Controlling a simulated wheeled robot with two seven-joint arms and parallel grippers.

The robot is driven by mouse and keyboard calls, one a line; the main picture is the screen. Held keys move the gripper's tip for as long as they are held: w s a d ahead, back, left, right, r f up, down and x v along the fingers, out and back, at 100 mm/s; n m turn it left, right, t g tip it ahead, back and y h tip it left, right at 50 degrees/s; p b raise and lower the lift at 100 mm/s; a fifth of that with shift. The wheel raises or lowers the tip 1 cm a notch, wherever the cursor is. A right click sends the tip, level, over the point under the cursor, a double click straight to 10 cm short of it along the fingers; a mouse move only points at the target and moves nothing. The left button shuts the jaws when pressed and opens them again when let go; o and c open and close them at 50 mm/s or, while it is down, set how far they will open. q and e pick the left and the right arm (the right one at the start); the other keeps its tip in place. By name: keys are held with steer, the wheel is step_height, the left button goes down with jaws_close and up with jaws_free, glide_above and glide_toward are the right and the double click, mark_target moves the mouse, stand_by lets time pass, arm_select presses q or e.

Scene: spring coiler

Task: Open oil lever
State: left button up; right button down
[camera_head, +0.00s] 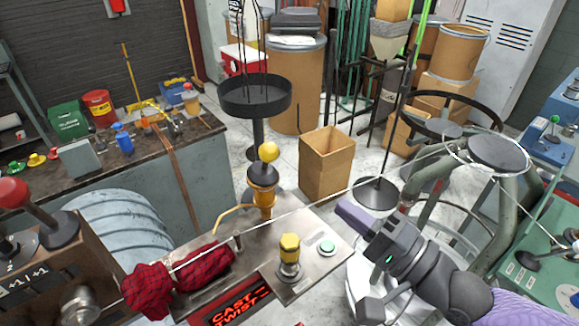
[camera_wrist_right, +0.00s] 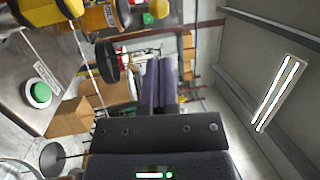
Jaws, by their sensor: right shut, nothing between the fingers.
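A black-and-orange lever fitting (camera_head: 262,190) with a yellow ball (camera_head: 268,152) on top stands on the metal machine plate (camera_head: 322,268). An orange bent tube (camera_head: 232,212) comes off its side. A yellow knob (camera_head: 289,248) and a green button (camera_head: 327,247) sit nearer on the plate. My right gripper (camera_head: 352,214) is shut and empty, above and right of the plate, apart from the fitting. Its purple fingers (camera_wrist_right: 160,82) lie together in the right wrist view, where the green button (camera_wrist_right: 39,93) shows at left. My left gripper is not in view.
A thin wire (camera_head: 330,200) runs diagonally across the plate, close to my right gripper. A red cloth (camera_head: 205,268) lies at the plate's left. A lever box (camera_head: 40,260) stands at far left. A cardboard box (camera_head: 327,165) is behind the plate, and a stool (camera_head: 497,153) is at right.

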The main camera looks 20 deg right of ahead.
mark_target(276, 156)
steer(key=p+x, duration=0.1)
steer(key=x, duration=1)
steer(key=shift+w+a+f, duration=0.1)
steer(key=shift+w+a, duration=0.05)
steer(key=shift+a, duration=0.05)
steer(key=shift+r+p, duration=0.2)
steer(key=shift+p, duration=0.3)
steer(key=w+r+g+h+p, duration=0.1)
steer(key=g+p, duration=0.1)
steer(key=p, duration=0.4)
steer(key=w+a+r+g+h+p, duration=0.1)
steer(key=g+p, duration=0.1)
steer(key=p, duration=0.4)
steer(key=w+r+m+g+h+p, duration=0.1)
steer(key=w+g+p, duration=0.1)
steer(key=p, duration=0.5)
steer(key=shift+a+r, duration=0.1)
steer(key=shift+a, duration=0.1)
steer(key=shift+w+a+g+h+p, duration=0.15)
steer(key=shift+w+g+h+p, duration=0.15)
steer(key=shift+w+g+p, duration=0.15)
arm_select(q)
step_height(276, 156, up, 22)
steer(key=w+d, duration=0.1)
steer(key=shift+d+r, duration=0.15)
arm_select(e)
steer(key=shift+w+a+f, duration=0.1)
steer(key=shift+w+f, duration=0.15)
arm_select(q)
steer(key=shift+p, duration=0.3)
